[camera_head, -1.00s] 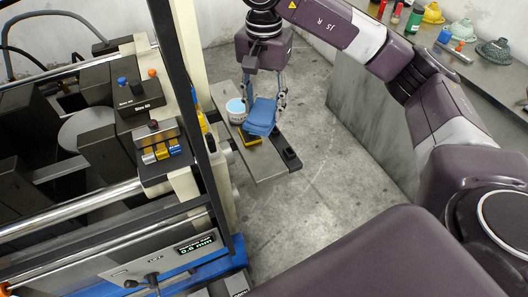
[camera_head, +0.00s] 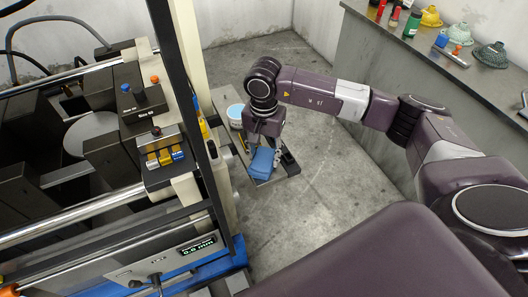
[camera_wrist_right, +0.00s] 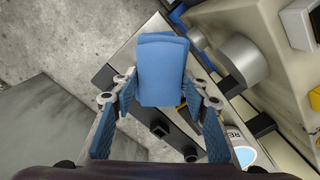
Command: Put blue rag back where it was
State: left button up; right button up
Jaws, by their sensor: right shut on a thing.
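The blue rag (camera_head: 262,164) is a folded pad held between the fingers of my right gripper (camera_head: 264,151). In the right wrist view the rag (camera_wrist_right: 162,72) sits between the two blue-padded fingers of the gripper (camera_wrist_right: 165,97). The rag is over the front part of a small grey shelf (camera_wrist_right: 124,62) beside the machine. I cannot tell whether it touches the shelf. A yellow thing (camera_head: 241,147) on the shelf is partly hidden behind the gripper and rag. My left gripper is not in view.
A white cup with blue contents (camera_head: 235,114) stands on the shelf, left of my right gripper. A black block (camera_head: 289,160) is just right of the rag. The press machine (camera_head: 100,150) fills the left. A grey counter (camera_head: 420,60) with bottles and domed items stands at the right.

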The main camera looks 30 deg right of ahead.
aim_at(264, 157)
jog(key=shift+f, duration=0.15)
jog(key=o, duration=1.2)
jog(key=shift+o, duration=0.2)
jog(key=shift+r, duration=0.25)
jog(key=shift+w+r, duration=0.1)
jog(key=shift+r, duration=0.15)
notch_tip(264, 157, up, 11)
jog(key=b, duration=0.2)
jog(key=shift+r, duration=0.2)
